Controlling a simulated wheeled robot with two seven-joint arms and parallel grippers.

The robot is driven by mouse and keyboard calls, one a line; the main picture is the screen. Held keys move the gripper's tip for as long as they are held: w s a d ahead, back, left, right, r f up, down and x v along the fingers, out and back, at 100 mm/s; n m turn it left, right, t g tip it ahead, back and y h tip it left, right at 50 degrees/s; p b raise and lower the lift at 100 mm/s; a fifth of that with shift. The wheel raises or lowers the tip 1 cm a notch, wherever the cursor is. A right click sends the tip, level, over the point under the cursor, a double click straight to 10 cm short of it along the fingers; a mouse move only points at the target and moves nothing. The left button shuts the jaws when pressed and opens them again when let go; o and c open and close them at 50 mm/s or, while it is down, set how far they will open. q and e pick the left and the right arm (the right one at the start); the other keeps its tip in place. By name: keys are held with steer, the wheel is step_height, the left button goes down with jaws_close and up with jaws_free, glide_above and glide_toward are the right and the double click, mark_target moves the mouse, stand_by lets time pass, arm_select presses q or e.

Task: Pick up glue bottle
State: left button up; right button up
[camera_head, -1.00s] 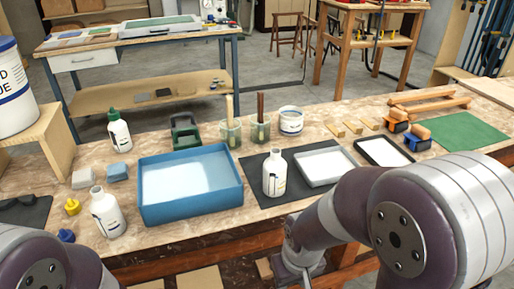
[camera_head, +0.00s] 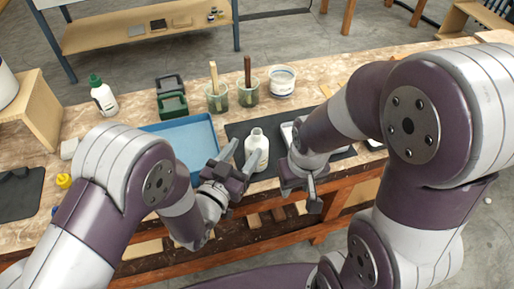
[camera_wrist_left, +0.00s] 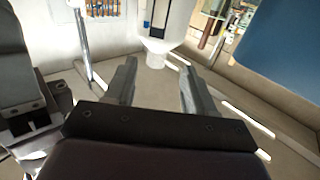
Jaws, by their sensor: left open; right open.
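A white open-necked glue bottle (camera_head: 257,156) stands upright on the dark mat (camera_head: 238,130), right of the blue tray. My left gripper (camera_head: 240,159) is open just left of it, fingers pointing towards it. In the left wrist view the bottle (camera_wrist_left: 167,22) appears inverted beyond the open, empty fingers (camera_wrist_left: 160,80); contact is not clear. My right gripper (camera_head: 300,195) is open and empty, low at the bench's front edge, right of the bottle. Another white bottle with a green cap (camera_head: 103,99) stands at the left back.
The blue tray (camera_head: 185,133) is partly covered by my left arm. Brush jars (camera_head: 216,102), a white tub (camera_head: 282,82) and a green clamp-like block (camera_head: 172,104) stand behind.

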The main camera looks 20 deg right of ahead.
mark_target(255, 137)
arm_select(q)
steer(key=x, duration=0.3)
steer(key=p+x, duration=0.1)
steer(key=x, duration=0.1)
steer(key=shift+d+r, duration=0.3)
steer(key=shift+w+d, duration=0.15)
steer(key=shift+d, duration=0.05)
steer(key=shift+w+d, duration=0.1)
steer(key=shift+w, duration=0.1)
arm_select(e)
steer(key=shift+w+d+r, duration=0.25)
steer(key=shift+w+r, duration=0.1)
steer(key=shift+r, duration=0.05)
arm_select(q)
steer(key=shift+c, duration=0.3)
jaws_close()
steer(key=shift+r, duration=0.1)
